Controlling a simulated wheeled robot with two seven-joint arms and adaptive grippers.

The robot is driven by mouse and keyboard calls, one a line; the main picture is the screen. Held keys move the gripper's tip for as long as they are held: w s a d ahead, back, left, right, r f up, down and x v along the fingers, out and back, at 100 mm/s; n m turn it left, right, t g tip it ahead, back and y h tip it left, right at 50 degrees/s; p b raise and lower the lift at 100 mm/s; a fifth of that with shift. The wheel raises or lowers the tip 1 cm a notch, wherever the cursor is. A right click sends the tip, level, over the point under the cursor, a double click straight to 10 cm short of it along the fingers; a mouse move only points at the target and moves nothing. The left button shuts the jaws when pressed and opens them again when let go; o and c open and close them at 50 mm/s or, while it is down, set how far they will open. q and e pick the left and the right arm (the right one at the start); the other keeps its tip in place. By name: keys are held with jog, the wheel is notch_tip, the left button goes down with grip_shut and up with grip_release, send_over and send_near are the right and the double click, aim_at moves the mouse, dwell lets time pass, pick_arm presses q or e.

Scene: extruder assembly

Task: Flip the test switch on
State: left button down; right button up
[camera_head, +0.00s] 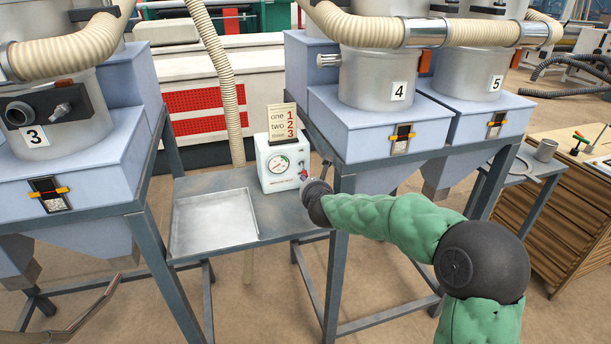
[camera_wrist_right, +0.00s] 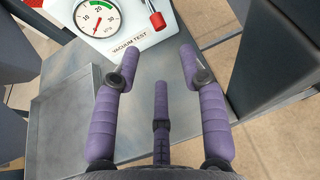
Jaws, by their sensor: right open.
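The vacuum test box (camera_head: 283,165) is a white unit with a round gauge, standing on the metal table between the hopper frames. Its test switch (camera_wrist_right: 157,20) has a red tip and sits at the right of the gauge (camera_wrist_right: 98,17) in the right wrist view. In the head view the red switch (camera_head: 303,173) shows small at the box's right side. My right gripper (camera_wrist_right: 158,62) is open and empty, its purple fingers spread just in front of the box, with the switch ahead between them and apart from them. In the head view the right gripper (camera_head: 312,176) is mostly hidden behind its own wrist. My left gripper does not show clearly.
A shallow metal tray (camera_head: 214,222) lies on the table left of the box. A sign reading one, two, three (camera_head: 282,121) stands on the box. Frame posts (camera_head: 340,230) of hopper 4 rise close to the right of the box.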

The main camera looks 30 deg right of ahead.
aim_at(304, 171)
jog(key=b+x, duration=0.1)
jog(key=x, duration=0.9)
jog(key=shift+f, duration=0.15)
jog(key=shift+a, duration=0.1)
grip_shut()
